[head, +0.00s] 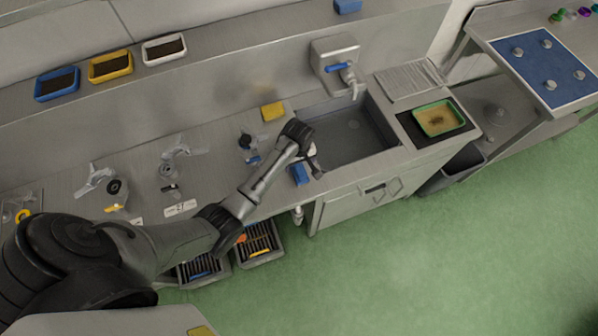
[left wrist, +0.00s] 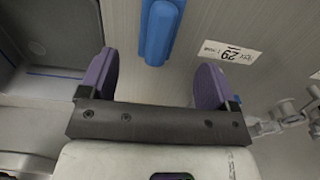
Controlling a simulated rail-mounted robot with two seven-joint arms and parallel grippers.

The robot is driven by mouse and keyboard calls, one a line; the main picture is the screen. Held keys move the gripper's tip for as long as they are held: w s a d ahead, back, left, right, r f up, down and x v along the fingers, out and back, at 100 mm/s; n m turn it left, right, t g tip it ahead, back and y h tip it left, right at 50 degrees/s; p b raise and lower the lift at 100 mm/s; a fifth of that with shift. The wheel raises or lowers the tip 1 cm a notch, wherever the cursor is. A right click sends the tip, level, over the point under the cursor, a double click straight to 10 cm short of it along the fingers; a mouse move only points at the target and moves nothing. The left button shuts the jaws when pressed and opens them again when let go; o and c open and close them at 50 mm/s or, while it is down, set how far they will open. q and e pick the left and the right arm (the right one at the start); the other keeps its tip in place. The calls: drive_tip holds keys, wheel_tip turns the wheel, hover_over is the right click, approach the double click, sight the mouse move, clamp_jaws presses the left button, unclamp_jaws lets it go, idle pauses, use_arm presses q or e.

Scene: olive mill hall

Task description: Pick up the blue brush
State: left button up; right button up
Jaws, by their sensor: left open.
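The blue brush (head: 300,174) lies on the steel counter close to its front edge, just left of the sink. In the left wrist view the brush (left wrist: 160,32) is a long blue shape just ahead of the gap between the fingers, with its far end cut off by the frame. My left gripper (left wrist: 154,84) is open, with its purple-lined fingers apart and nothing between them. In the head view the left gripper (head: 314,162) is small and partly hidden by its wrist, right beside the brush. My right gripper is in neither view.
The sink (head: 350,128) lies right of the brush, with a wall tap above it. A yellow block (head: 272,111) lies behind. Metal fittings (head: 176,152) stand along the counter to the left. A "29" label (left wrist: 230,52) lies right of the brush in the wrist view.

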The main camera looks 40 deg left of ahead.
sight(299, 168)
use_arm(q)
drive_tip(key=shift+w+f+b, duration=0.1)
drive_tip(key=shift+f+b, duration=0.2)
drive_tip(key=shift+f, duration=3.8)
drive_tip(key=shift+c, duration=0.2)
drive_tip(key=c, duration=1)
drive_tip(key=shift+r, duration=0.1)
drive_tip(key=shift+r, duration=0.55)
wheel_tip(299, 168, up, 3)
drive_tip(key=shift+f, duration=0.1)
drive_tip(key=s+d+r, duration=0.2)
drive_tip(key=d+r, duration=0.5)
drive_tip(key=d, duration=0.4)
drive_tip(key=shift+s+d, duration=0.2)
